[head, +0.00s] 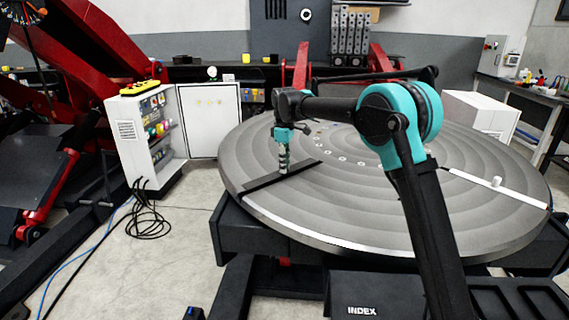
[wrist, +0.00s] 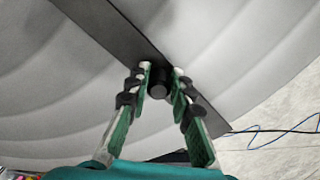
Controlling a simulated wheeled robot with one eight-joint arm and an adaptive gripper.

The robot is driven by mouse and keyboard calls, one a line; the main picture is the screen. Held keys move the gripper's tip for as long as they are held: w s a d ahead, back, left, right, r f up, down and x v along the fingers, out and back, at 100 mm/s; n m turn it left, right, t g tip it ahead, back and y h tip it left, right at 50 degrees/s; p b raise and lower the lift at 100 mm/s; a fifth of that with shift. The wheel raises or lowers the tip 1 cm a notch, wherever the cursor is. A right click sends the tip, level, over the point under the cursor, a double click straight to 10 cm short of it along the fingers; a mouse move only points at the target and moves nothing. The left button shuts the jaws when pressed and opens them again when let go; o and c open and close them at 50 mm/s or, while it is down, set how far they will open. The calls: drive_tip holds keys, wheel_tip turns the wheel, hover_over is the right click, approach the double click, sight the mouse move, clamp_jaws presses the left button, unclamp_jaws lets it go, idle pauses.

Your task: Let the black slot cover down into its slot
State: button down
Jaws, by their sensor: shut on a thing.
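The black slot cover (head: 259,184) is a long flat dark strip near the left rim of the round grey table. In the wrist view the cover (wrist: 108,24) runs diagonally, with a short round black knob (wrist: 158,90) on it. My gripper (head: 284,171) points down over the cover. In the wrist view my gripper (wrist: 162,70) has its two fingers on either side of the knob, shut on it. The slot itself is hidden beneath the cover. I cannot tell whether the cover lies in the slot or is slightly above it.
The round grey table (head: 390,225) has a white strip (head: 490,182) with a white knob on its right side. Small holes lie near its middle. A white control cabinet (head: 140,135) stands at the left, with black cables on the floor. My arm crosses the table.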

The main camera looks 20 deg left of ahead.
drive_tip(key=shift+f, duration=0.9)
drive_tip(key=c, duration=0.8)
unclamp_jaws()
drive_tip(key=shift+o, duration=0.2)
drive_tip(key=shift+r, duration=3.5)
